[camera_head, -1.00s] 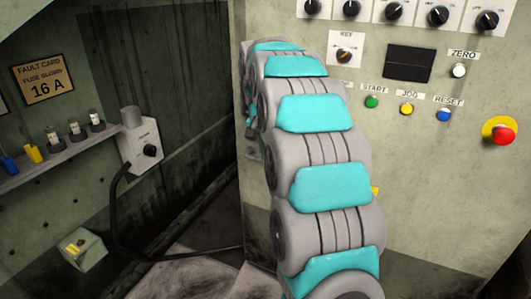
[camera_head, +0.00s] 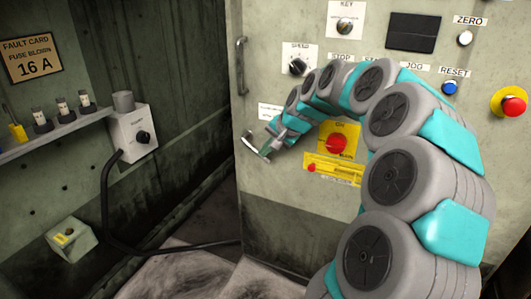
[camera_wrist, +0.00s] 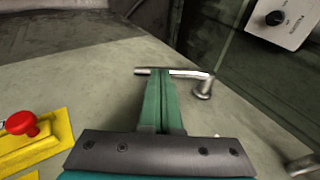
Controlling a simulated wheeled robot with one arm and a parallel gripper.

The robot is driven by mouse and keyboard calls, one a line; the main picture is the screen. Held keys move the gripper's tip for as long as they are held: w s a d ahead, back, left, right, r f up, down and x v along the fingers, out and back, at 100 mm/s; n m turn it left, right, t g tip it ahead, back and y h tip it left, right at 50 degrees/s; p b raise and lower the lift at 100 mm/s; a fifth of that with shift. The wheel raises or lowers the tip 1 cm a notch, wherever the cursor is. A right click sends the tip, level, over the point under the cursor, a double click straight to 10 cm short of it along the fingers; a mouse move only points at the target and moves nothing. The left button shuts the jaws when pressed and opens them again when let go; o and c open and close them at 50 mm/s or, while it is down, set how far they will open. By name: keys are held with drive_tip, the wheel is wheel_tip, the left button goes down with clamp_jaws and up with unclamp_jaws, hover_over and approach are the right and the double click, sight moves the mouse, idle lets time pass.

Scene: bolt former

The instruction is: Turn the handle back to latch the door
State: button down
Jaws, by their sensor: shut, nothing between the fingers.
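The latch handle (camera_head: 253,143) is a small metal lever near the left edge of the grey-green door panel (camera_head: 290,222). In the wrist view the handle (camera_wrist: 185,73) is an L-shaped bar, with its pivot to the right and its free end to the left. My gripper (camera_head: 268,150) is beside the handle, and its green fingers are shut and empty. In the wrist view the fingertips (camera_wrist: 160,72) overlap the bar near its free end; I cannot tell whether they touch it. The fingers hide part of the bar. Whether the door is latched cannot be told.
A vertical pull handle (camera_head: 241,66) is above the latch. A red knob on a yellow plate (camera_head: 338,143) and a yellow bar (camera_head: 333,170) are right of my gripper. A fuse shelf (camera_head: 55,130) and pump box (camera_head: 133,130) stand left, with a black cable (camera_head: 107,205).

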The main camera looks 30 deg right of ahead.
sight(258, 162)
drive_tip(key=shift+w+a+f+m+t+y+b, duration=0.1)
drive_tip(key=shift+w+a+f+t+y+b, duration=0.4)
drive_tip(key=shift+f+t+b, duration=0.4)
drive_tip(key=shift+w+a+f+m+t+y+b, duration=0.1)
drive_tip(key=shift+w+a+f+t+y+b, duration=0.4)
drive_tip(key=shift+f+b, duration=0.7)
drive_tip(key=shift+w+a+f+m+t+y+b, duration=0.1)
drive_tip(key=shift+w+a+f+t+y+b, duration=0.35)
drive_tip(key=shift+w+f+t+b, duration=0.45)
drive_tip(key=shift+s+f, duration=0.15)
drive_tip(key=shift+f, duration=0.05)
